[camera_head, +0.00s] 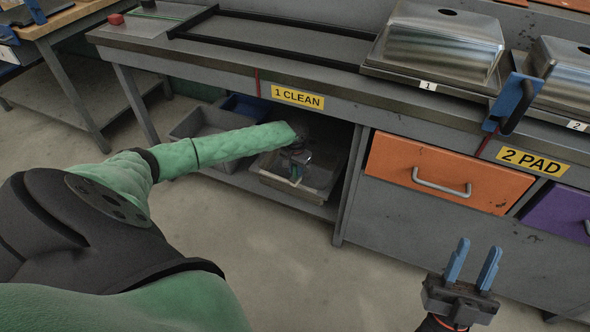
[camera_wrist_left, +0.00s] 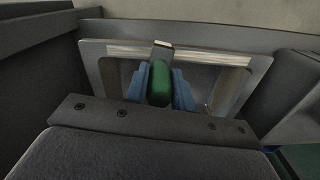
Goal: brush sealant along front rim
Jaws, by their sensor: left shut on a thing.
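My left gripper (camera_head: 297,172) is low on the shelf under the counter, inside a grey bin. In the left wrist view its blue fingers (camera_wrist_left: 160,88) are closed on a green-handled tool (camera_wrist_left: 159,84) with a metal band, which looks like a brush; its tip is hard to make out. My right gripper (camera_head: 473,265) is open and empty in front of the cabinet, with its blue fingers apart. An upturned steel sink (camera_head: 445,45) labelled 1 sits on the counter, with its front rim facing me. A second steel sink (camera_head: 568,72) labelled 2 stands to its right.
The grey bin (camera_head: 322,200) has walls close around my left gripper, under the counter edge (camera_head: 230,57). Another grey bin (camera_head: 190,124) stands to its left. A blue clamp-like piece (camera_head: 508,102) stands between the sinks. An orange drawer (camera_head: 440,172) is shut. A black frame (camera_head: 270,38) lies on the counter.

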